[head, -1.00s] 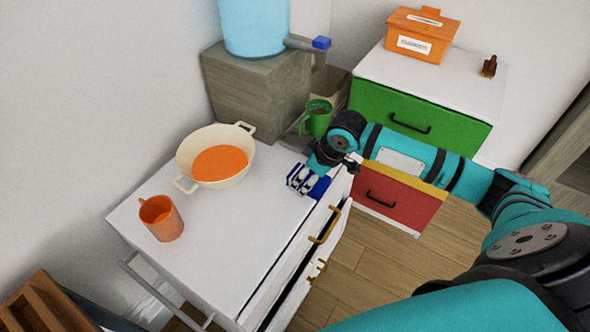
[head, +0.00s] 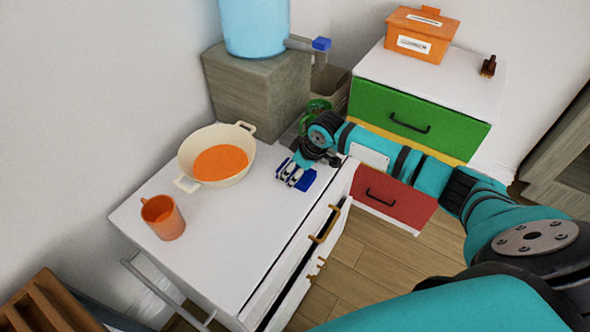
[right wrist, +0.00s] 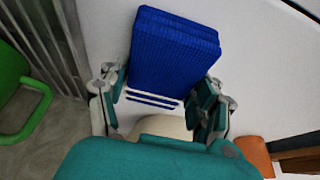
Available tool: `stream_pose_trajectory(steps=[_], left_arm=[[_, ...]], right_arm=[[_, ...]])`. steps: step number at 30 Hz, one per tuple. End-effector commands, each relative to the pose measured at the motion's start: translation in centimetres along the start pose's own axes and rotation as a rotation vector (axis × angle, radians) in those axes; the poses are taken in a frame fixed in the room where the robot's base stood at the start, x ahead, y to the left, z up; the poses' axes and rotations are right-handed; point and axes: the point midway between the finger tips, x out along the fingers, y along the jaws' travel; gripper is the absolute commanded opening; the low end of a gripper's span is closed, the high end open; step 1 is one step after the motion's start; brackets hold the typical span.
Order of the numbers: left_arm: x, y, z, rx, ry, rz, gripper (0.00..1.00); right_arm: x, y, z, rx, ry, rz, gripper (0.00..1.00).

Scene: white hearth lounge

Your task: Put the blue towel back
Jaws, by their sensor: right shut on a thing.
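The blue towel (head: 308,181) is a folded, ribbed block over the far right corner of the white cabinet top (head: 250,220). In the right wrist view the towel (right wrist: 172,50) sticks out between the fingers. My right gripper (head: 297,173) is shut on it, with fingers on both sides in the right wrist view (right wrist: 160,100). I cannot tell whether the towel touches the cabinet top. My left gripper is not in view.
A cream pot (head: 217,158) with orange contents and an orange mug (head: 163,217) stand on the cabinet. A green mug (head: 316,106) is partly hidden behind my right arm. A wooden block (head: 255,95) holds a blue water tank. The cabinet's middle is clear.

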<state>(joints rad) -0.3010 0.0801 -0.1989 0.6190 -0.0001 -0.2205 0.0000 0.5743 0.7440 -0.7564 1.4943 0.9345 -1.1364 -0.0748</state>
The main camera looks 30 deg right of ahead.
Motion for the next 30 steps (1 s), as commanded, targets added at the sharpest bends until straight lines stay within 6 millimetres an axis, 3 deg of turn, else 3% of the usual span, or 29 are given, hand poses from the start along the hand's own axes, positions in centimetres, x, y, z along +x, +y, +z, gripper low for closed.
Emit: stream_pose_trajectory(steps=[2, 3, 8, 16, 20, 30], left_arm=[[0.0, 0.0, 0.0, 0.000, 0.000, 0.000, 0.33], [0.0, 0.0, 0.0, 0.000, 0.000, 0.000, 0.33], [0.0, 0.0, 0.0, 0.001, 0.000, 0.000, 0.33], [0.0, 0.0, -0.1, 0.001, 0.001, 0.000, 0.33], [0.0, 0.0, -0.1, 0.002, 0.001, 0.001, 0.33], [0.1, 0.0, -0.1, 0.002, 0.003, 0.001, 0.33]], right_arm=[[0.3, 0.0, 0.1, 0.001, 0.000, -0.001, 0.38], [0.2, 0.0, 0.1, 0.001, 0.000, 0.000, 0.69], [0.2, 0.0, 0.1, 0.001, -0.001, 0.000, 0.89], [0.1, 0.0, 0.1, 0.000, 0.000, 0.000, 0.89], [-0.8, 0.1, 0.0, 0.000, 0.001, 0.002, 0.89], [-7.8, 0.1, 0.0, -0.001, 0.001, 0.003, 0.89]])
